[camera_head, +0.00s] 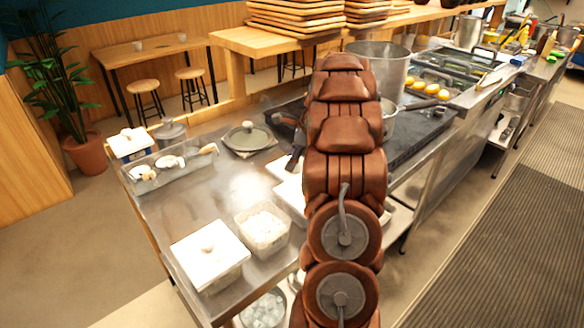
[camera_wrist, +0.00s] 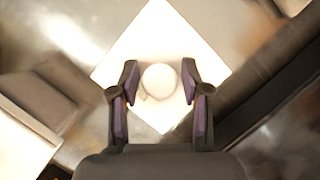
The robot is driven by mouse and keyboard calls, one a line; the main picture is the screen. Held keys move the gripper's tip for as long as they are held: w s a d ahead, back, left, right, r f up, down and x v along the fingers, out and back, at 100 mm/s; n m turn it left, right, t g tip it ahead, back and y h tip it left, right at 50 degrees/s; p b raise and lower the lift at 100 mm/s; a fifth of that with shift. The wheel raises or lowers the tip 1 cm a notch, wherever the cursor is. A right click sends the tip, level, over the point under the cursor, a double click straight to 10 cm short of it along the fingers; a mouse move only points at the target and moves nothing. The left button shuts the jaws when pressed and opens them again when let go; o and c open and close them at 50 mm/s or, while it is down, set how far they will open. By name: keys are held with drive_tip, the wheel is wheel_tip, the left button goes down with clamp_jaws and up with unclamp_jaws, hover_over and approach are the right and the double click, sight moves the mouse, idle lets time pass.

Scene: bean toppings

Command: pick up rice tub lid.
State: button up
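A white square lid (camera_wrist: 158,40) with a round pale knob (camera_wrist: 159,80) lies below my gripper (camera_wrist: 160,88) in the wrist view. My two fingers are apart, one on each side of the knob, with a gap on both sides. I cannot tell how far above the lid the fingertips are. In the head view my arm hides most of the gripper and part of a white container (camera_head: 290,197) beside it. A white square lid with a knob (camera_head: 208,247) covers a tub at the front left of the steel counter.
An open tub with white contents (camera_head: 262,230) stands right of the lidded tub. A large pot (camera_head: 380,75) stands behind my arm. Bare steel counter (camera_head: 215,190) lies between them.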

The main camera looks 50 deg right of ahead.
drive_tip(key=c, duration=0.8)
drive_tip(key=shift+o, duration=0.2)
drive_tip(key=shift+r, duration=0.1)
